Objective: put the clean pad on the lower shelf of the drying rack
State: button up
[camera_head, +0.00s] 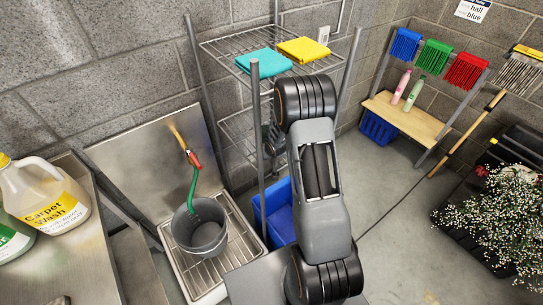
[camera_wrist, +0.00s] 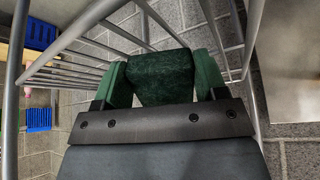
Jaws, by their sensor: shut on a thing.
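My gripper (camera_wrist: 160,88) is shut on a dark green, rough-textured pad (camera_wrist: 163,72), which shows between its fingers in the wrist view. The drying rack (camera_head: 204,85) has grey posts and wire shelves. Its upper shelf (camera_head: 225,45) carries a folded teal pad (camera_head: 263,63) and a folded yellow pad (camera_head: 303,49). The lower shelf (camera_head: 238,127) is partly hidden by my arm. In the head view my arm stands in front of the rack and hides the held pad. In the wrist view rack bars and wires (camera_wrist: 65,78) surround the pad; I cannot tell whether it touches the shelf.
A grey bucket (camera_head: 200,240) with a green hose stands on a grated sink (camera_head: 178,285) left of the rack. A blue bin (camera_head: 275,212) sits low by the rack. A wooden bench (camera_head: 408,118) with bottles and brushes is at the right. The floor between is clear.

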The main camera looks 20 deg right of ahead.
jog(key=o, duration=0.5)
jog(key=shift+f, duration=0.15)
jog(key=o, duration=0.4)
jog(key=shift+o, duration=0.2)
jog(key=shift+s+r, duration=0.1)
jog(key=shift+r, duration=0.35)
jog(key=shift+p+v, duration=1.7)
jog(key=shift+v, duration=1.85)
